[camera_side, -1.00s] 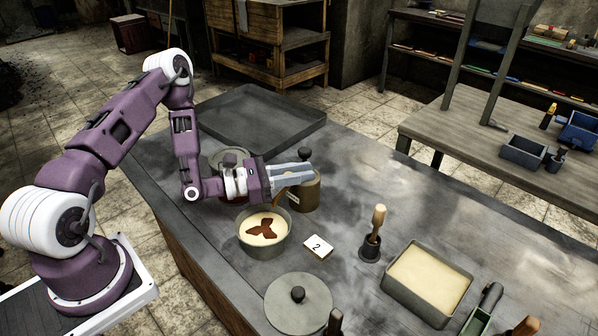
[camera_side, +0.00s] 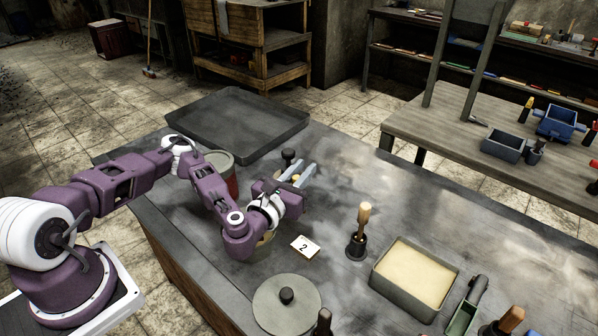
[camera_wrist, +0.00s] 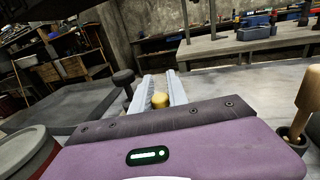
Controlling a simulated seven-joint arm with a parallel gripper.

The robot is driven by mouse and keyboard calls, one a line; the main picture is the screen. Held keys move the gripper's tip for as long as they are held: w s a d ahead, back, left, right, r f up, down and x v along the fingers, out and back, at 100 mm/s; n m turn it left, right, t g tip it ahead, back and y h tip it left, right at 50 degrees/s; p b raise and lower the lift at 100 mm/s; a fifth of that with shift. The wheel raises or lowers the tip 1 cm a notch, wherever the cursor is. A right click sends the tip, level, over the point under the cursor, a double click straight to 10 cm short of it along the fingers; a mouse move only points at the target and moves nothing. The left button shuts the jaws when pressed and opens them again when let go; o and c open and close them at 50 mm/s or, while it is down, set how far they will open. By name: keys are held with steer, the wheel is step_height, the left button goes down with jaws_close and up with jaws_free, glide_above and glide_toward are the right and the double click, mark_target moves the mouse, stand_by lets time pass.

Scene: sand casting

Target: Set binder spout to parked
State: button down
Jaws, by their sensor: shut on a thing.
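My gripper (camera_side: 304,176) is low over the bench, its pale fingers pointing away to the upper right. It is shut on a small yellow knob (camera_side: 295,179), which also shows between the fingers in the wrist view (camera_wrist: 160,100). The knob appears to be the binder spout's handle. A black round knob (camera_side: 288,155) stands just left of the fingers, also in the wrist view (camera_wrist: 123,77). The binder container and the spout itself are hidden behind my gripper and wrist, so the spout's setting cannot be told.
A red can (camera_side: 232,186) stands left of my wrist, before an empty dark tray (camera_side: 200,148). A card marked 2 (camera_side: 305,246), round lid (camera_side: 270,310), wooden-handled tool in a black holder (camera_side: 357,243) and sand-filled box (camera_side: 388,288) stand nearer. Bench right of my fingers is clear.

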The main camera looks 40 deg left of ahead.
steer(key=shift+w+n+y, duration=0.2)
steer(key=shift+n+y, duration=0.2)
steer(key=shift+y, duration=0.2)
steer(key=c, duration=1.3)
jaws_free()
steer(key=shift+r, duration=0.1)
step_height(320, 180, up, 10)
steer(key=shift+f, duration=0.1)
